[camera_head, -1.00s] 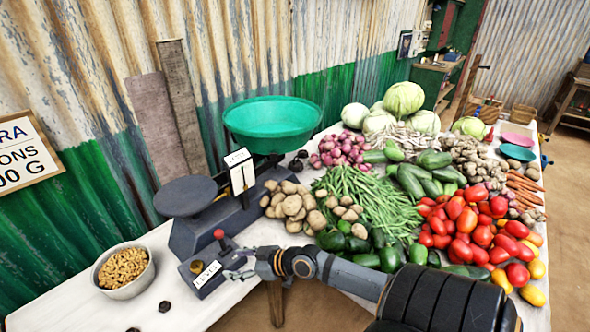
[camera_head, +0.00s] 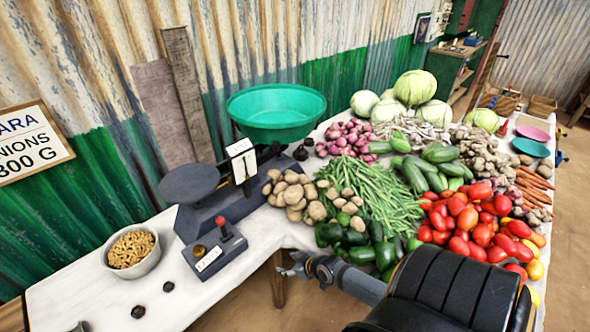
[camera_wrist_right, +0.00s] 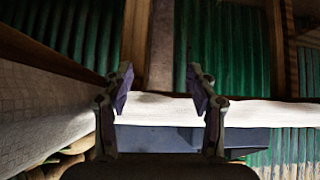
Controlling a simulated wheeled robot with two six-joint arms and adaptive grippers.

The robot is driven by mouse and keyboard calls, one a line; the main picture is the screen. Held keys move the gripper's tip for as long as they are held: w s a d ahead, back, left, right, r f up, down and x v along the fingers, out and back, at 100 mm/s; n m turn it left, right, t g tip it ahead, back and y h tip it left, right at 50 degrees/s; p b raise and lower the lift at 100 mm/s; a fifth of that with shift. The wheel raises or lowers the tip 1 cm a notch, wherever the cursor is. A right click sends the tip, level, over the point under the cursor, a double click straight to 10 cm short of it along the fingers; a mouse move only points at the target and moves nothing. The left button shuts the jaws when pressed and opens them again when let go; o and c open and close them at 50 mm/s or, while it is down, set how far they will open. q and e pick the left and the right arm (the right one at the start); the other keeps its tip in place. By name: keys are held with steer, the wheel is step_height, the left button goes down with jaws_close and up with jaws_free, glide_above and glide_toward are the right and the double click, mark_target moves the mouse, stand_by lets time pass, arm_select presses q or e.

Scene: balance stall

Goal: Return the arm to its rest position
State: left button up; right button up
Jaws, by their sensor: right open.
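My right arm comes in from the lower right in the head view. Its gripper (camera_head: 290,267) is in front of the table's front edge, to the right of the small red-knobbed box. In the right wrist view the two fingers of the right gripper (camera_wrist_right: 160,90) stand wide apart with nothing between them.
A balance scale with a green bowl (camera_head: 277,112) and a dark plate (camera_head: 190,183) stands on the white table (camera_head: 185,300). The red-knobbed box (camera_head: 215,252) and a bowl of nuts (camera_head: 131,252) are near. Tomatoes (camera_head: 455,222), potatoes (camera_head: 292,190) and beans (camera_head: 370,200) fill the right side.

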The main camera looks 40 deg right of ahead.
steer(key=shift+s+d+f, duration=0.35)
steer(key=shift+s+f, duration=0.1)
steer(key=shift+f, duration=0.15)
steer(key=s+d+f+m+g+h, duration=0.1)
steer(key=s+f+g+h, duration=0.1)
steer(key=s+f, duration=0.7)
steer(key=s+a+f+g, duration=0.3)
steer(key=s+f, duration=0.5)
steer(key=s, duration=0.4)
steer(key=s+a+f+g, duration=0.3)
steer(key=s+a+f, duration=0.3)
steer(key=s, duration=0.6)
step_height(320, 180, down, 3)
steer(key=shift+s+a+r, duration=0.2)
steer(key=shift+a, duration=0.05)
